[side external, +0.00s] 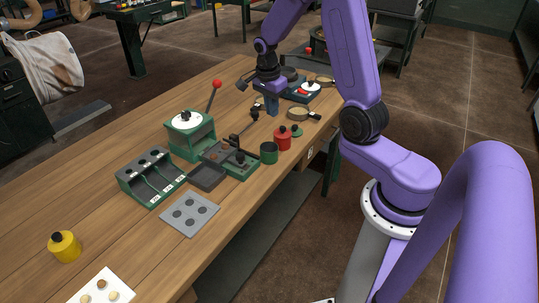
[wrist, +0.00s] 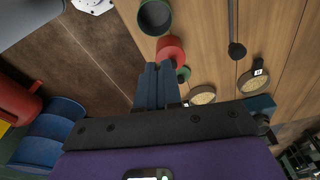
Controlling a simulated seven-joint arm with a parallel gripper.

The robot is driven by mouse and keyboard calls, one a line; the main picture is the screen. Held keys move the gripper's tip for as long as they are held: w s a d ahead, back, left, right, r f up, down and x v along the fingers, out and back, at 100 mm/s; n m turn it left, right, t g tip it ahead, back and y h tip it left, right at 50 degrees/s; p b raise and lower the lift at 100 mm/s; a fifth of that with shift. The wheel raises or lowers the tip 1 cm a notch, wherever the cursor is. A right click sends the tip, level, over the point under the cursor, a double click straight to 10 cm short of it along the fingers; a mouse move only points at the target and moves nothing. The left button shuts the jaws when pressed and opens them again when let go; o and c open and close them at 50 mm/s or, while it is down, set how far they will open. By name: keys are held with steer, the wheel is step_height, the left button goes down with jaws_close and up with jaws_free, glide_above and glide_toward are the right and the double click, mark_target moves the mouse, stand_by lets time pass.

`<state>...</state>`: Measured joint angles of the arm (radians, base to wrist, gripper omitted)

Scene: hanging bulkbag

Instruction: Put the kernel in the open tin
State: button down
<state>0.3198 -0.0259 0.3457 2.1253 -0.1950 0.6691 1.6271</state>
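The open tin is a dark green cylinder (side external: 268,153) with its top open, standing near the table's front edge; it also shows at the top of the wrist view (wrist: 155,17), and I see nothing in it. My gripper (side external: 272,110) points down above the table, behind and beside the red tin. In the wrist view its two blue fingers (wrist: 157,66) lie side by side with almost no gap. Nothing shows between them, though something small could be hidden. I cannot pick out the kernel for sure; small tan pieces (side external: 101,284) lie on a white card at the lower left.
A red tin (side external: 282,139) and a green lid (side external: 296,131) stand beside the open tin. Round shallow pans (side external: 298,114) lie farther back. A green press with a red-knobbed lever (side external: 192,138), a slotted tray (side external: 151,178) and a grey plate (side external: 189,214) stand left.

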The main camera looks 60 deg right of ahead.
steer(key=shift+f, duration=2.8)
steer(key=c, duration=1.2)
jaws_free()
steer(key=shift+c, duration=0.2)
step_height(320, 180, up, 17)
steer(key=a, duration=0.2)
steer(key=shift+w+r, duration=0.15)
steer(key=shift+w, duration=0.05)
steer(key=shift+a, duration=0.15)
